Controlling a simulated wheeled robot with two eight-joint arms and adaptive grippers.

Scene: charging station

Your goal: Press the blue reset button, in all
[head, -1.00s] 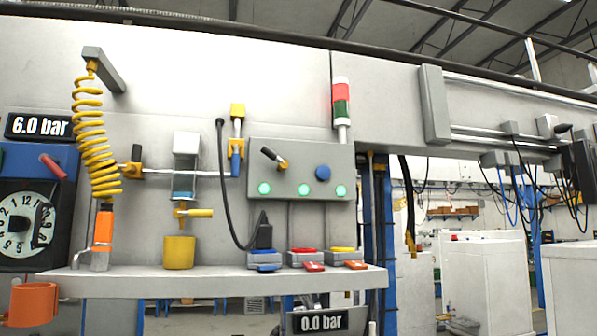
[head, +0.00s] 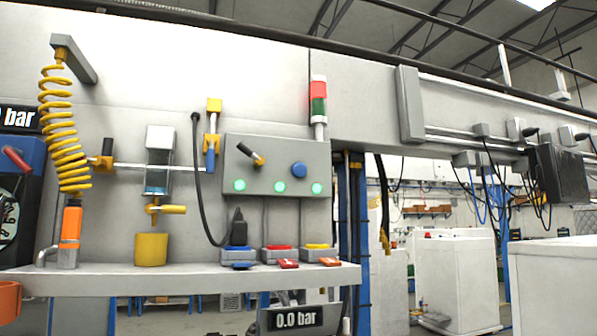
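The blue reset button (head: 299,169) is a round blue knob on the upper right of the grey control box (head: 276,150) on the wall. A black lever with a yellow base sits to its left on the same box, above a row of three lit green lamps (head: 280,188). Nothing touches the blue button. Neither of my grippers shows in the head view.
A grey shelf (head: 190,279) juts out below the box, carrying blue, red and yellow pedal-like blocks. A black cable (head: 198,190) loops down left of the box. A yellow coiled hose (head: 62,130) hangs at left, and a signal tower (head: 318,101) stands above.

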